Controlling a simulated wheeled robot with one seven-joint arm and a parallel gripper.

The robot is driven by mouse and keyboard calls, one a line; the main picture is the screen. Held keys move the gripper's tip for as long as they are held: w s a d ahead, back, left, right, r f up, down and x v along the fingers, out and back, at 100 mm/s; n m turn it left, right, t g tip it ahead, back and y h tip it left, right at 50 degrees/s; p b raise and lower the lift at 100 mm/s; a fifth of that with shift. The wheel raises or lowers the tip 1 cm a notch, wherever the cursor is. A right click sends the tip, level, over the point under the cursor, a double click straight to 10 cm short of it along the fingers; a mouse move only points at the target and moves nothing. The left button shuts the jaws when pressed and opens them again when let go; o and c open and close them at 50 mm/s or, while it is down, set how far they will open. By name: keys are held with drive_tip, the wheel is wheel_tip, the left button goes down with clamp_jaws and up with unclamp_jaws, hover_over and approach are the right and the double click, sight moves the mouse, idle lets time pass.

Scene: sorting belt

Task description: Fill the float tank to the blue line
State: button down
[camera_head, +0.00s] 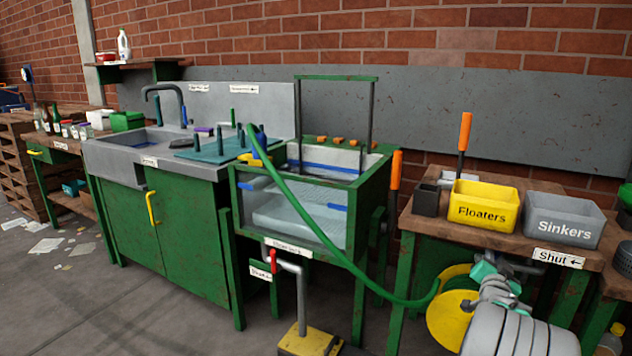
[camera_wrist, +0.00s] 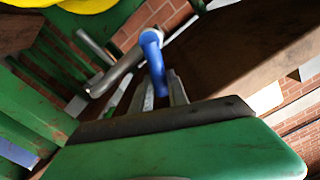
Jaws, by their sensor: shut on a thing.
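I cannot tell the water level inside. A green hose (camera_head: 330,240) runs from its top left down to a yellow reel (camera_head: 450,310). In the wrist view, my gripper (camera_wrist: 163,88) is shut on a blue valve handle (camera_wrist: 152,50) joined to a grey pipe (camera_wrist: 118,72). In the head view, my arm hides the handle. A "Shut" sign with an arrow (camera_head: 558,258) is on the bench edge there.
A yellow Floaters bin (camera_head: 483,204) and a grey Sinkers bin (camera_head: 563,219) stand on the right bench above my arm. A red-handled drain pipe (camera_head: 300,290) hangs under the tank. A sink unit (camera_head: 150,160) stands left. The floor in front is mostly clear.

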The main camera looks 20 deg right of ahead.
drive_tip(key=shift+w+f, duration=0.1)
idle(0.4)
drive_tip(key=n, duration=0.1)
drive_tip(key=n+b, duration=0.1)
drive_tip(key=w+a+n+b, duration=0.1)
drive_tip(key=shift+r, duration=0.25)
drive_tip(key=shift+b, duration=0.35)
drive_tip(key=n+b, duration=0.1)
drive_tip(key=w+n+b, duration=0.1)
drive_tip(key=shift+a+n, duration=0.4)
drive_tip(key=c, duration=1)
unclamp_jaws()
drive_tip(key=shift+r, duration=0.1)
drive_tip(key=shift+s, duration=0.1)
